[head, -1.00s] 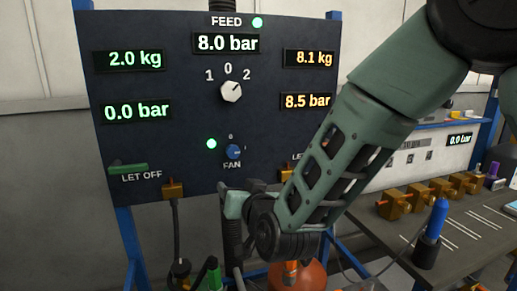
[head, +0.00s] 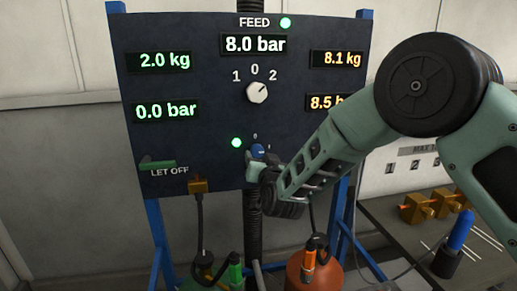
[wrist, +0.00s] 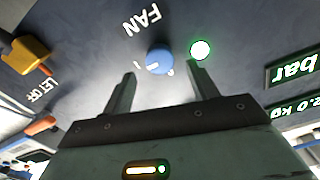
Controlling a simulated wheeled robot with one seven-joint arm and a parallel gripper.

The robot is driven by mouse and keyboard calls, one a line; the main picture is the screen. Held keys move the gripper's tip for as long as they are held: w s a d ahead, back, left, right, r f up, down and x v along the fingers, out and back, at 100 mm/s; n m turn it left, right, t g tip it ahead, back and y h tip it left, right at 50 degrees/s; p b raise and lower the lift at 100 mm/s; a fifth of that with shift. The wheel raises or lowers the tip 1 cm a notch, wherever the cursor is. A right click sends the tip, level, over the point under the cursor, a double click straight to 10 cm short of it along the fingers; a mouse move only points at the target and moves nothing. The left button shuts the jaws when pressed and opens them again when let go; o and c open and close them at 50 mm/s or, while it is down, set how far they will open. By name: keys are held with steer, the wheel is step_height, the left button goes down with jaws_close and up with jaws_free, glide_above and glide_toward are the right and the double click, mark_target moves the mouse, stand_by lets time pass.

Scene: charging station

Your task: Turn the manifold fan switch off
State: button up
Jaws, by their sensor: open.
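The fan switch is a small blue knob (head: 257,151) low on the dark panel (head: 215,60). In the wrist view the knob (wrist: 159,61) shows a white pointer mark aimed toward the "1" label, with "FAN" written beside it. A green light (wrist: 201,49) is lit next to it; it also shows in the head view (head: 236,142). My gripper (wrist: 160,85) is open and empty in the wrist view, its two fingers pointing at the panel on either side of the knob's line, apart from it. In the head view my gripper partly hides the knob and its label.
A larger white feed knob (head: 257,92) sits above, under the 8.0 bar display (head: 253,44). A green let-off lever (head: 157,164) is at the panel's lower left. Hoses and a red cylinder (head: 306,272) stand below. A workbench (head: 410,225) is at right.

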mark_target(258, 152)
steer(key=shift+p+x, duration=0.45)
steer(key=shift+x, duration=1.65)
steer(key=c, duration=1)
